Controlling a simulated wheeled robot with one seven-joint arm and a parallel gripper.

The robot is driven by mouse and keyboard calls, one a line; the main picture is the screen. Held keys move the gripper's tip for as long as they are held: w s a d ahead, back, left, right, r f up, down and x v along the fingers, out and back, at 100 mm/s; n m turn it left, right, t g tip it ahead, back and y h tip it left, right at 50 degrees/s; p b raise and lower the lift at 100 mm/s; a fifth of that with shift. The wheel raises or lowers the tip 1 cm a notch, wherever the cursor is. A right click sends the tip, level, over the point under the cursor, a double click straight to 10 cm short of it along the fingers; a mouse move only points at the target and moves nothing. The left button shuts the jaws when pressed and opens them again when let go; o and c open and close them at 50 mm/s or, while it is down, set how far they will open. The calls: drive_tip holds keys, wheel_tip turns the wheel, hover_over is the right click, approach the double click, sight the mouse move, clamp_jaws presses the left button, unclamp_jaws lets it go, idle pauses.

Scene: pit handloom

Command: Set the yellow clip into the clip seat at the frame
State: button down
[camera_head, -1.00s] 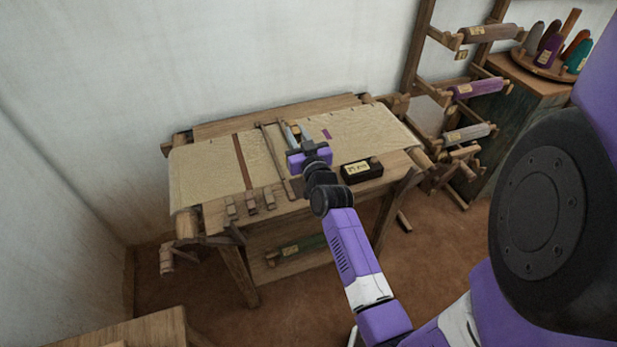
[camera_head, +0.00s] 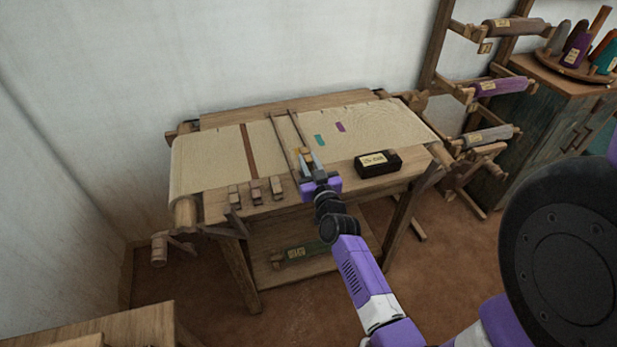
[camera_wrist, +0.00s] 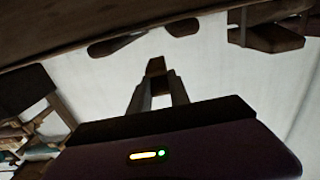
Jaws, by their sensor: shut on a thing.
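My gripper (camera_head: 308,163) is over the front part of the loom cloth, its two grey fingers pointing away from me. A small yellow-brown piece, which looks like the yellow clip (camera_head: 303,153), shows at the fingertips. In the wrist view the gripper (camera_wrist: 157,84) is shut on this clip (camera_wrist: 156,67), which looks dark brown in shadow and sticks out past the tips. The loom frame (camera_head: 285,100) carries the pale cloth (camera_head: 208,160). I cannot make out the clip seat; the gripper and clip may hide part of that area.
A black labelled box (camera_head: 378,163) stands at the front right of the loom. Several wooden blocks (camera_head: 256,192) line the front edge to the left. Two thin wooden bars (camera_head: 281,132) cross the cloth by the gripper. A rack with rolls (camera_head: 498,86) stands at right.

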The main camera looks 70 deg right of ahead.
drive_tip(key=shift+f+b, duration=1.6)
drive_tip(key=shift+f, duration=0.45)
drive_tip(key=shift+f, duration=0.2)
drive_tip(key=c, duration=1.2)
unclamp_jaws()
drive_tip(key=shift+r, duration=0.1)
